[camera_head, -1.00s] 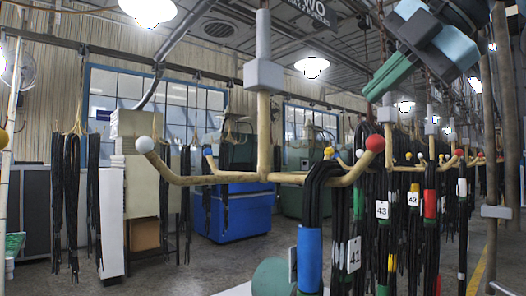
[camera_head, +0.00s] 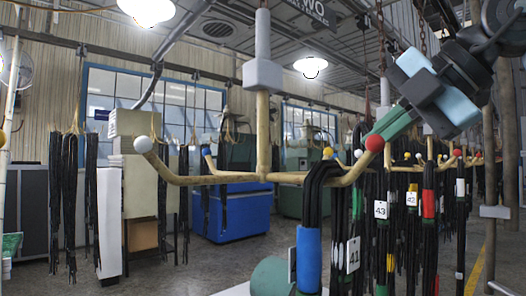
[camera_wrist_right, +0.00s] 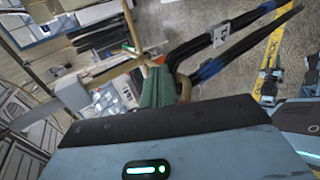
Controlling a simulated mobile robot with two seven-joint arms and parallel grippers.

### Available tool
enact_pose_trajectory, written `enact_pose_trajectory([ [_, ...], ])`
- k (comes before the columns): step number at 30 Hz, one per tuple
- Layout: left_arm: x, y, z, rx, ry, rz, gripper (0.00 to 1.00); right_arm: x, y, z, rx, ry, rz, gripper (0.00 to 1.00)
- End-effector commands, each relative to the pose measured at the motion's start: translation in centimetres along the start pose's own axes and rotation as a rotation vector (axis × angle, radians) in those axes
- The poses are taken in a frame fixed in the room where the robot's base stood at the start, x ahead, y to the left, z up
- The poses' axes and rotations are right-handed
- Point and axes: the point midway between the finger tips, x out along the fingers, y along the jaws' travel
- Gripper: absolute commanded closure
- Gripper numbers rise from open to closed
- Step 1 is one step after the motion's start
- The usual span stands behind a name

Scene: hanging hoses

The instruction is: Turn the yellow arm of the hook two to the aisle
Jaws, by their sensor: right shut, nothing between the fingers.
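The nearest hook hangs on a wooden post (camera_head: 263,130) under a sign reading "WO". Its arms end in a white ball (camera_head: 143,144), a blue ball (camera_head: 207,151), a yellow ball (camera_head: 328,153) and a red ball (camera_head: 375,143). The fingers also show in the right wrist view (camera_wrist_right: 156,88). My left gripper is not in view.
More hooks with tagged hoses (camera_head: 428,205) hang in a row behind, on the right. A yellow floor line (camera_head: 477,272) marks the aisle at the right. A blue cabinet (camera_head: 235,212) stands behind the hook. Black hoses (camera_head: 65,195) hang at the left.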

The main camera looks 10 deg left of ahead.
Motion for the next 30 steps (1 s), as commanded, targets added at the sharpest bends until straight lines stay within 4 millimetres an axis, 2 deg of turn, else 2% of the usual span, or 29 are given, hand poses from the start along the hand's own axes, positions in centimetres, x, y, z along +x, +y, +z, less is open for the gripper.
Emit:
enact_pose_trajectory([
  [7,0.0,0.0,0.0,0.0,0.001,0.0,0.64,1.1,-1.6,0.1,0.0,-0.001,-0.001,1.0],
  [30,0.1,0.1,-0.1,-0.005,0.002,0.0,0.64,0.7,-1.7,-6.0,-0.004,0.0,0.001,1.0],
])
